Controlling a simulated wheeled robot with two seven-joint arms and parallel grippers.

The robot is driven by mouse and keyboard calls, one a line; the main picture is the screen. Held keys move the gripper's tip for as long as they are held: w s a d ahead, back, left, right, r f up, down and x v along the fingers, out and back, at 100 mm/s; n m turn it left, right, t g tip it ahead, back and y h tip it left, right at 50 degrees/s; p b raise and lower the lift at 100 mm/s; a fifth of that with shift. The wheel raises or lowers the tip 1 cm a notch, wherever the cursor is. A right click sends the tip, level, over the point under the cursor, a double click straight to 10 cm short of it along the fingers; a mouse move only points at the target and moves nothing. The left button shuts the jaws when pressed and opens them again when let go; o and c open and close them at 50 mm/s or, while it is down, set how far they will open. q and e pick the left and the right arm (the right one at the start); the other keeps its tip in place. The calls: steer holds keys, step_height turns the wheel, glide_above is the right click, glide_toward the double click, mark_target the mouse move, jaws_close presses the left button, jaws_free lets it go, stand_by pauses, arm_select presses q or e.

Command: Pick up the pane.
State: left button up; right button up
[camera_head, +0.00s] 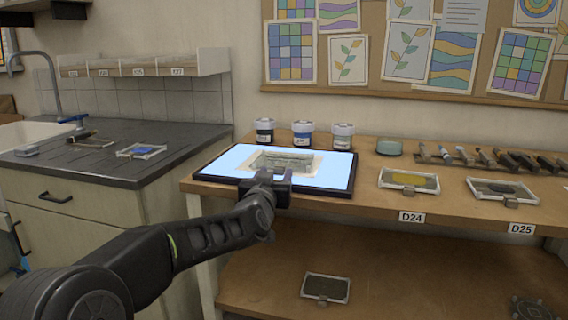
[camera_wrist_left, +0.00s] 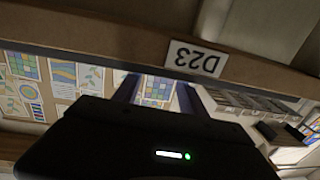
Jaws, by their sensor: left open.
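Several small framed panes are in the head view, and I cannot tell which one is meant. A grey rectangular piece (camera_head: 287,162) lies on the lit light pad (camera_head: 229,163). One framed pane with a yellow patch (camera_head: 408,180) lies above label D24, and one with a dark patch (camera_head: 503,190) lies above D25. Another framed pane (camera_head: 326,288) lies on the lower shelf. My left gripper (camera_head: 267,182) is open at the pad's front edge and hides part of it. In the left wrist view its fingers (camera_wrist_left: 157,92) stand apart with no pane between them.
Three lidded jars (camera_head: 302,134) stand behind the pad. A row of tools (camera_head: 480,157) lies at the back right. The bench's front edge shows label D23 (camera_wrist_left: 195,58) close in the wrist view. The left counter (camera_head: 100,175) holds a pane with blue (camera_head: 142,150).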

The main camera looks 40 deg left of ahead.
mark_target(284, 162)
arm_select(q)
steer(key=x, duration=0.2)
steer(key=shift+w+a, duration=0.1)
steer(key=shift+w, duration=0.15)
steer(key=shift+c, duration=0.2)
jaws_close()
stand_by(0.5)
